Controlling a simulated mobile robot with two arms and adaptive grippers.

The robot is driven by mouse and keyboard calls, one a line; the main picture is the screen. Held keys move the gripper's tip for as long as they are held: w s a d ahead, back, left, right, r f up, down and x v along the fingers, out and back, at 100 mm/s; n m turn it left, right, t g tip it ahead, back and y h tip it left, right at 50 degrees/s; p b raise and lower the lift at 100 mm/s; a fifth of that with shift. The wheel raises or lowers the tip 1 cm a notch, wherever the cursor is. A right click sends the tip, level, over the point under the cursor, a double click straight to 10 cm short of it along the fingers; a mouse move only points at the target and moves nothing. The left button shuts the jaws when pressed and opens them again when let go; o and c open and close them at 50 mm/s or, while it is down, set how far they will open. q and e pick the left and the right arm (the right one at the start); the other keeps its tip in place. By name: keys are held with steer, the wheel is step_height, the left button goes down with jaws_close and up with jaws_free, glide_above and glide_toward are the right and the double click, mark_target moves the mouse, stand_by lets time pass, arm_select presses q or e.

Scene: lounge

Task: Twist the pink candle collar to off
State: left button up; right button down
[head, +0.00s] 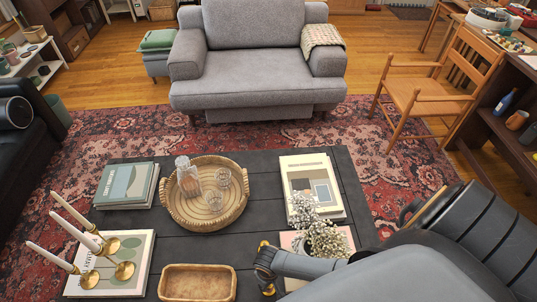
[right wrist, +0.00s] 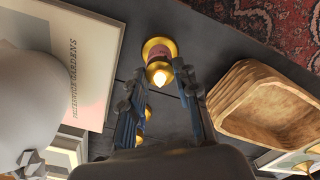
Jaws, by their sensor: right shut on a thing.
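The pink candle collar (right wrist: 158,52) shows in the right wrist view as a dark pink band above a round gold base, with a bright, lit tip (right wrist: 159,76) in front of it. My right gripper (right wrist: 157,72) has its two fingers on either side of this candle and is shut on the collar. In the head view my right gripper (head: 266,268) is low over the dark table, with gold parts (head: 264,244) showing beside it; the collar itself is hidden there. My left gripper is not in view.
A wooden bowl (right wrist: 238,112) lies close beside the fingers; more gold pieces (right wrist: 148,111) show between them. A vase of white flowers (head: 322,236) stands on a book near my right arm. A wicker tray (head: 175,212) holds a decanter and glasses.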

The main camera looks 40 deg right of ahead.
steer(key=n, duration=0.3)
steer(key=shift+n+p, duration=0.35)
steer(key=shift+n, duration=0.05)
steer(key=n, duration=0.2)
steer(key=shift+n, duration=0.4)
steer(key=n, duration=0.2)
steer(key=shift+n, duration=0.3)
steer(key=shift+a+n, duration=0.1)
steer(key=shift+n, duration=1.8)
steer(key=c, duration=1)
jaws_free()
